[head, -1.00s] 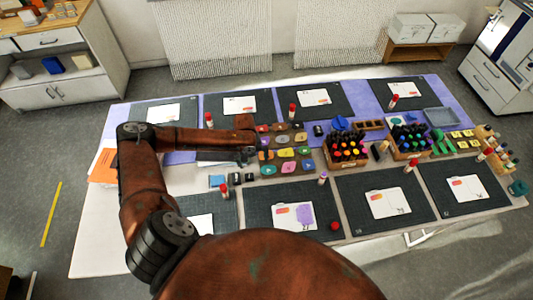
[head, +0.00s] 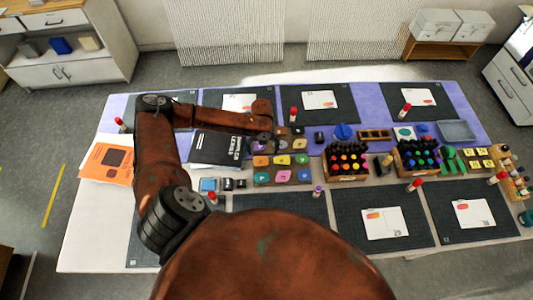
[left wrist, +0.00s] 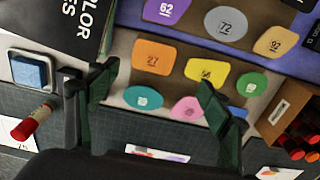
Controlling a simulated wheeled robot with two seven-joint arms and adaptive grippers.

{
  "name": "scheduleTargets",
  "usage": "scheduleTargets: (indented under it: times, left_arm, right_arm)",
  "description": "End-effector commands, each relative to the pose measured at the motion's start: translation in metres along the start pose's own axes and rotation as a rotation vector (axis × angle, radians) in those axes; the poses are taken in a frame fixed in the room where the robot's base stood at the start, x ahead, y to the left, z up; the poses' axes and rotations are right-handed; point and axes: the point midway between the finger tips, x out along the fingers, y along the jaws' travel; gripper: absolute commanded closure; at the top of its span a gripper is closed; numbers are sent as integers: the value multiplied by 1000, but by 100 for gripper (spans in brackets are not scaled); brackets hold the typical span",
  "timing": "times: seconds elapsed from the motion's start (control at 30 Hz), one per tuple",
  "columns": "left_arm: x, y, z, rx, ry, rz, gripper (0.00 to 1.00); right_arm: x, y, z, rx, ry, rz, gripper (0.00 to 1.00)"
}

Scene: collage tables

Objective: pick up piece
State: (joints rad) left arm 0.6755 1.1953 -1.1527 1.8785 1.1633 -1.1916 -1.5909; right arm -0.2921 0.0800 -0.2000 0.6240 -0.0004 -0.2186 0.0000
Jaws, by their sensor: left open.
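Flat numbered pieces lie in rows on trays mid-table. In the left wrist view I see an orange piece marked 27 (left wrist: 152,58), a yellow piece (left wrist: 205,71), a green piece (left wrist: 252,85), a teal piece (left wrist: 143,97), a pink piece (left wrist: 187,108) and a partly hidden blue piece (left wrist: 237,112). Behind them are a purple piece 62 (left wrist: 166,9), a grey piece 72 (left wrist: 226,24) and a tan piece 92 (left wrist: 274,42). My left gripper (left wrist: 157,92) is open and empty above the front row. In the head view the pieces (head: 284,177) sit just beyond my left forearm's end. My right gripper is out of view.
A black book (head: 218,148) and an orange booklet (head: 107,163) lie left of the pieces. A blue pad (left wrist: 30,70) and a red-capped tube (left wrist: 32,122) are near the left finger. A wooden marker box (head: 347,162) stands to the right. Dark mats (head: 382,245) line the table.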

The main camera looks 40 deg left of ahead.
Motion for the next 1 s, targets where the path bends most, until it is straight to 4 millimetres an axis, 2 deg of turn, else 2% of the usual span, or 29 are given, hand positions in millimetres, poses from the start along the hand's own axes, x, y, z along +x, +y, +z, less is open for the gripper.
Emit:
scheduleTargets:
  times: [0.17, 0.4, 0.47, 0.57, 0.7, 0.83, 1.0]
  left_arm:
    - [17, 6, -2, -9, 4, 2, 28]
    - [43, 15, -2, -15, 3, 2, 28]
    - [52, 17, -2, -14, 3, 3, 28]
    - [66, 17, -2, -14, 3, 1, 28]
    - [76, 16, -2, -13, 1, 1, 28]
    - [78, 15, -1, -11, 0, 0, 28]
    - [78, 15, -2, -10, 1, 1, 28]
  right_arm:
    - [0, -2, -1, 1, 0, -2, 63]
    - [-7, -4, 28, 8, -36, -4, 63]
    - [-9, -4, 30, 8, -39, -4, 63]
    - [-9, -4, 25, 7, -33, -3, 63]
    - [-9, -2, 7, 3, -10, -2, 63]
    - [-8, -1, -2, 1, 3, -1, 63]
    - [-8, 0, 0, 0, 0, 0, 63]
